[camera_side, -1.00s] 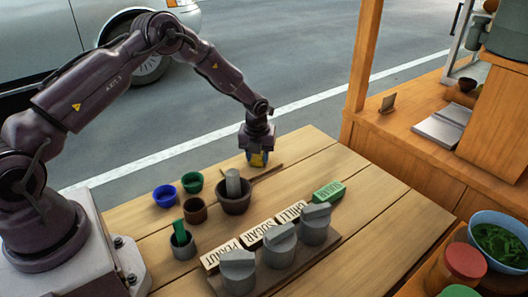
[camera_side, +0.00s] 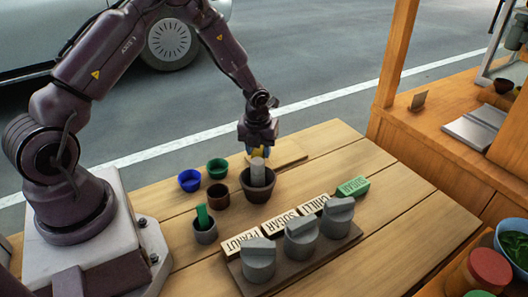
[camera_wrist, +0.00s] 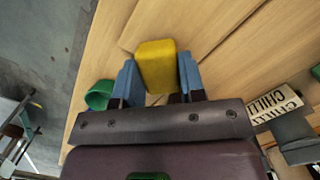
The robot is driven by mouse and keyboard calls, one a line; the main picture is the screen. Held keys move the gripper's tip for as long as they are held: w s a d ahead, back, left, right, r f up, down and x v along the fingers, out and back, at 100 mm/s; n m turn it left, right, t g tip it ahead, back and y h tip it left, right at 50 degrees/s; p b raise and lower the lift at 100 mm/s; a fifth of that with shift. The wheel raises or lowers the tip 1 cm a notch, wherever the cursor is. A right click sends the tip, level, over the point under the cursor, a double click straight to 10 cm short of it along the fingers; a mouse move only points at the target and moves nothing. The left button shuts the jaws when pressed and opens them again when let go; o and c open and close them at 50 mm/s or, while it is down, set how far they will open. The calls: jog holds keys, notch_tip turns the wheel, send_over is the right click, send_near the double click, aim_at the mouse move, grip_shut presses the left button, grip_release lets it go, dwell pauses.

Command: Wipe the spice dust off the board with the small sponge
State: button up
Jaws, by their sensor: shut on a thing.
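My gripper (camera_side: 258,143) is shut on the small yellow sponge (camera_wrist: 157,62), which sits between its blue fingertips in the wrist view. In the side view only a bit of the sponge (camera_side: 258,152) shows, behind the mortar. The wooden board (camera_side: 291,157) lies at the far side of the table, partly hidden by the mortar and my gripper. My gripper is low over its left part; I cannot tell whether the sponge touches it. I cannot make out any spice dust.
The clay mortar (camera_side: 257,192) with a grey pestle (camera_side: 258,170) stands just in front of my gripper. Blue (camera_side: 190,180), green (camera_side: 217,169) and brown (camera_side: 218,195) cups stand to the left. Labelled blocks (camera_side: 280,226) and lidded grey pots (camera_side: 301,242) lie nearer the front.

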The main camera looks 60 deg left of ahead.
jog(key=shift+r, duration=3.1)
